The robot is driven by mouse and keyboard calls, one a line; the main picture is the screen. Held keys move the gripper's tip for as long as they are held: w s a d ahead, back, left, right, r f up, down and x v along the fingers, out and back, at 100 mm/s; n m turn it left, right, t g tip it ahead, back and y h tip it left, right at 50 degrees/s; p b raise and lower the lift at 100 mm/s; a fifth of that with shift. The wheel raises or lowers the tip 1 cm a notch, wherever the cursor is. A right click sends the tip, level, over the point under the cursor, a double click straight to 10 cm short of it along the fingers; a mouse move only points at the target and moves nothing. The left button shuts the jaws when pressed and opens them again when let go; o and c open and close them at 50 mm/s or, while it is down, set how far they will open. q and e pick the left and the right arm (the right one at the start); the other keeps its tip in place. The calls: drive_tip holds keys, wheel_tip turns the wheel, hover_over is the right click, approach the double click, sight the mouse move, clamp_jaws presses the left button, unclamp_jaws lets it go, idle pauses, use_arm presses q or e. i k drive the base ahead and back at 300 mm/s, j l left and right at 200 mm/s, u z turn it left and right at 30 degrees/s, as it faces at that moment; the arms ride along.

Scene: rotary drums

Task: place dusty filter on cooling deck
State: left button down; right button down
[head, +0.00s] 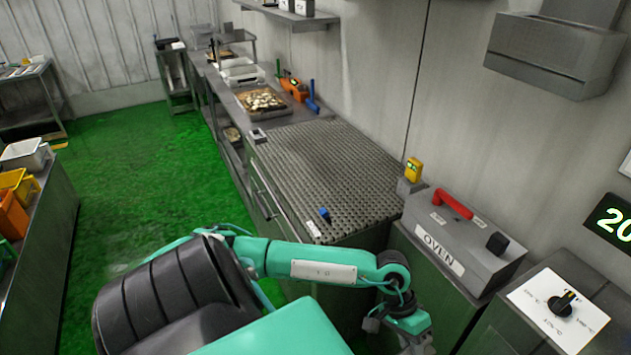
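A perforated grey metal deck (330,165), which looks like the cooling deck, lies along the wall beyond my arm. Its top is mostly bare, with a small blue knob-like item (324,214) at its near edge. I cannot make out a dusty filter in this view. My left arm comes in from the lower left and reaches right, in front of the deck. My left gripper (412,338) hangs low at the bottom edge, beside the oven cabinet. Its fingers are cut off or too dim to read, and I cannot see anything held. My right gripper is out of view.
A grey box labelled OVEN (465,242) with a red handle stands right of the deck. A white dial panel (558,308) is nearer. A tray of pale pieces (262,100) sits farther back. The green floor (140,160) is open on the left.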

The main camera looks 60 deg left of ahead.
sight(306, 156)
drive_tip(key=k+j, duration=0.1)
drive_tip(key=j, duration=0.45)
drive_tip(key=k+j, duration=0.1)
drive_tip(key=j, duration=1)
drive_tip(key=k+j, duration=0.15)
drive_tip(key=j, duration=0.4)
